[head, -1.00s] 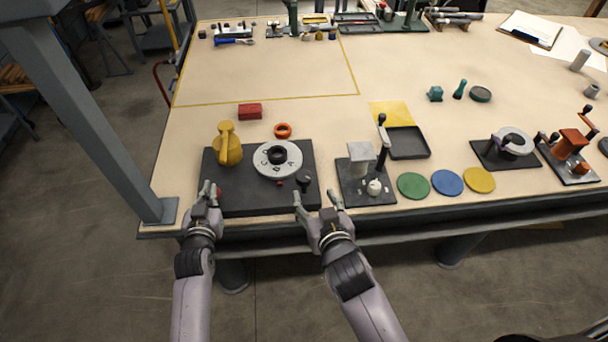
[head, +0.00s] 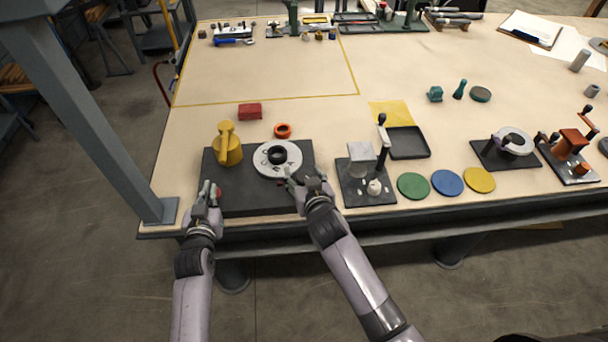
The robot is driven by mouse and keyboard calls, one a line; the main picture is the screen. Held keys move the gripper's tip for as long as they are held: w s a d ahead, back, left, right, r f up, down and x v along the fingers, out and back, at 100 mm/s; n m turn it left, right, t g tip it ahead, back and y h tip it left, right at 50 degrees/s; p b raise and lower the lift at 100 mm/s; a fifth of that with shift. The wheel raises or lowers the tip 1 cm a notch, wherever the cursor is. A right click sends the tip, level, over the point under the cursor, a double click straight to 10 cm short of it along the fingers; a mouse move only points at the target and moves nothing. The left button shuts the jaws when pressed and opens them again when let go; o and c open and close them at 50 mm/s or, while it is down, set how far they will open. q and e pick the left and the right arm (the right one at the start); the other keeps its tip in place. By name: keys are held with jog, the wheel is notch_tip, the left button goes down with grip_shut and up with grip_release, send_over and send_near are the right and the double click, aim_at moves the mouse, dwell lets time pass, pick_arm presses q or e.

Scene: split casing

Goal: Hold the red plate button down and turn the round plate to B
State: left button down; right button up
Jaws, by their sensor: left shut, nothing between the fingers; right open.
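The round plate (head: 264,165) is a pale disc with a black hub (head: 277,156), lying on a dark base plate (head: 245,190). Its letters are too small to read surely. A red button (head: 217,192) shows at the base's front left, right beside my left gripper (head: 209,186). The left gripper is shut and empty; I cannot tell whether it presses the button. My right gripper (head: 304,179) is open over the base's front right corner, its left finger close to the disc's front right rim. The black knob there is hidden behind it.
A yellow jug-like part (head: 228,148) stands on the base's left side. An orange ring (head: 283,130) and a red block (head: 250,111) lie behind. A fixture with a lever (head: 366,190) stands close to the right. The yellow-outlined table area behind is mostly clear.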

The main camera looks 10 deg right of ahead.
pick_arm(q)
jog(key=shift+f, duration=0.1)
pick_arm(e)
jog(key=shift+c, duration=0.5)
jog(key=c, duration=1.1)
jog(key=shift+o, duration=0.2)
jog(key=shift+n+y, duration=0.7)
jog(key=shift+y, duration=0.1)
jog(key=o, duration=1.2)
jog(key=shift+c, duration=0.2)
